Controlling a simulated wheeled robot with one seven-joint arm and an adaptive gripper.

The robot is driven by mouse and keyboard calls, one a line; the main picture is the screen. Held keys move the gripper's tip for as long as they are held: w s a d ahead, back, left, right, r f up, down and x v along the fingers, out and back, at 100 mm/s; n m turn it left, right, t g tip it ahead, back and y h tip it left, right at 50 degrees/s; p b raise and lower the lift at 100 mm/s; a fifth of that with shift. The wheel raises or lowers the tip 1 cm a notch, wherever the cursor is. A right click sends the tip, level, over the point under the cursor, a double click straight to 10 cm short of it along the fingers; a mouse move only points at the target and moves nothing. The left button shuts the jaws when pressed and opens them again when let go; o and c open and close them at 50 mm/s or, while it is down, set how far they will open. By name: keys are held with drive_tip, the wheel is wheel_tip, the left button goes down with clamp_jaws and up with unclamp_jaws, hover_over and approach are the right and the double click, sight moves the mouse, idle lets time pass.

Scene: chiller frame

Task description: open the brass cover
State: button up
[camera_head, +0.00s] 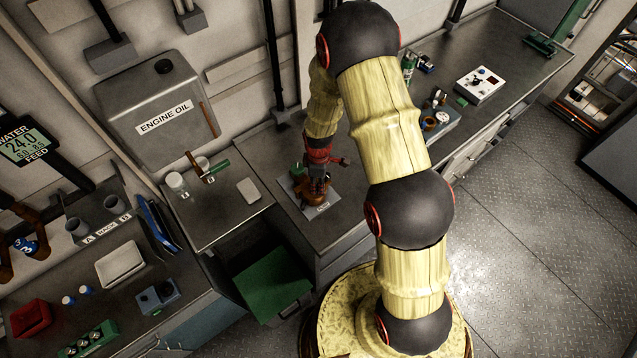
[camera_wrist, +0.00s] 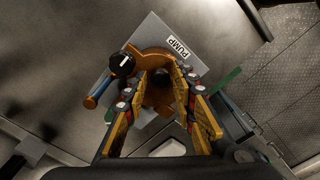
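A brass-coloured round fitting (camera_head: 308,200), which appears to be the brass cover, sits on a grey plate marked PUMP on the bench. In the wrist view the brass fitting (camera_wrist: 153,56) shows beyond and between my fingertips, with a black knob and a blue-tipped handle (camera_wrist: 98,92) on its left. My gripper (camera_wrist: 159,78) points down at it with the fingers apart; the gripper also shows in the head view (camera_head: 318,184). I cannot tell whether the fingers touch the brass. The fingers hide part of it, so whether the cover is open or closed is unclear.
A grey ENGINE OIL tank (camera_head: 157,108) is on the wall behind the bench. Jars and a green-ended handle (camera_head: 215,170) are left of the pump plate (camera_head: 322,209). The bench right of my arm holds a control box (camera_head: 479,84).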

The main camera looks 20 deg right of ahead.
drive_tip(key=c, duration=0.4)
clamp_jaws()
idle(0.4)
